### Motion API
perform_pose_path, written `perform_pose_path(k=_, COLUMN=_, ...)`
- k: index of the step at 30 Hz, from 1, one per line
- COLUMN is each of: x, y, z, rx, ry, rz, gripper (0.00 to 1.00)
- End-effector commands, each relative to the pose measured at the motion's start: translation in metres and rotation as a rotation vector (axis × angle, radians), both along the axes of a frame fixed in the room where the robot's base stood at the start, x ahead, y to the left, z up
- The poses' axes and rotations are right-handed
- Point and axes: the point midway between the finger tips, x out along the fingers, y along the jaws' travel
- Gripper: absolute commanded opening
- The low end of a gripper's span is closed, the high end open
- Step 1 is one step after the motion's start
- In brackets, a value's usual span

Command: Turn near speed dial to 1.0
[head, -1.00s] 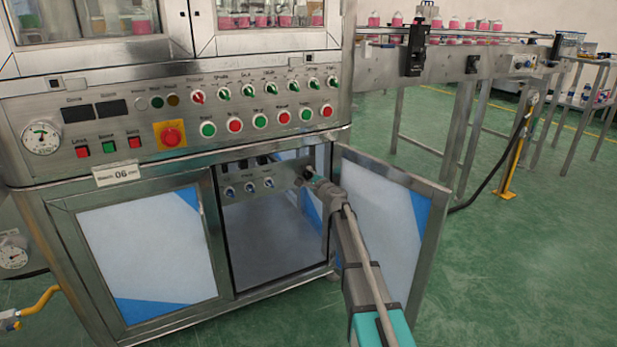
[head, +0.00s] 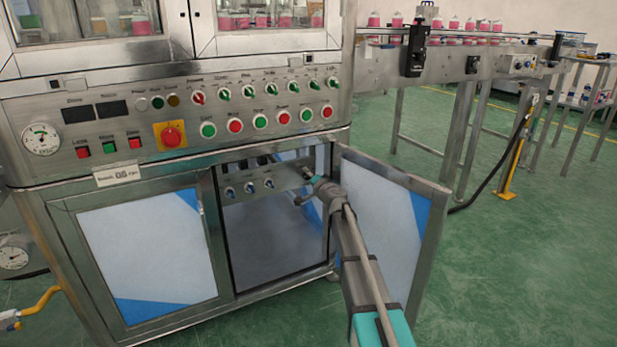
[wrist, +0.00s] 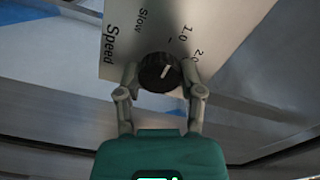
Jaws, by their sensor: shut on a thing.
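The speed dial (wrist: 158,73) is a round black knob with a white pointer line, on a metal panel printed "Speed", "Slow", "1.0" and "2.0" in the wrist view. Its pointer slants up and right, toward the side with 1.0 and 2.0; the exact setting is hard to read. My gripper (wrist: 160,76) has one finger on each side of the dial and is shut on it. In the head view my gripper (head: 309,179) reaches into the open cabinet at the right end of the inner panel and hides the dial there.
Several small knobs (head: 249,187) sit on the inner panel left of my gripper. The open cabinet door (head: 385,230) stands close to the right of my arm. The button panel (head: 215,105) juts out above the opening. Green floor (head: 530,270) is clear at right.

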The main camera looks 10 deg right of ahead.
Motion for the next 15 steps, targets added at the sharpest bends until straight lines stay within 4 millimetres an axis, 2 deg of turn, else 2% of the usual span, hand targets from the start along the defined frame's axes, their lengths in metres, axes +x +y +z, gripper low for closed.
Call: perform_pose_path(k=15, x=0.0002, y=0.0014, z=-0.0001, rx=-0.046, ry=-0.015, rz=0.003, gripper=0.02)
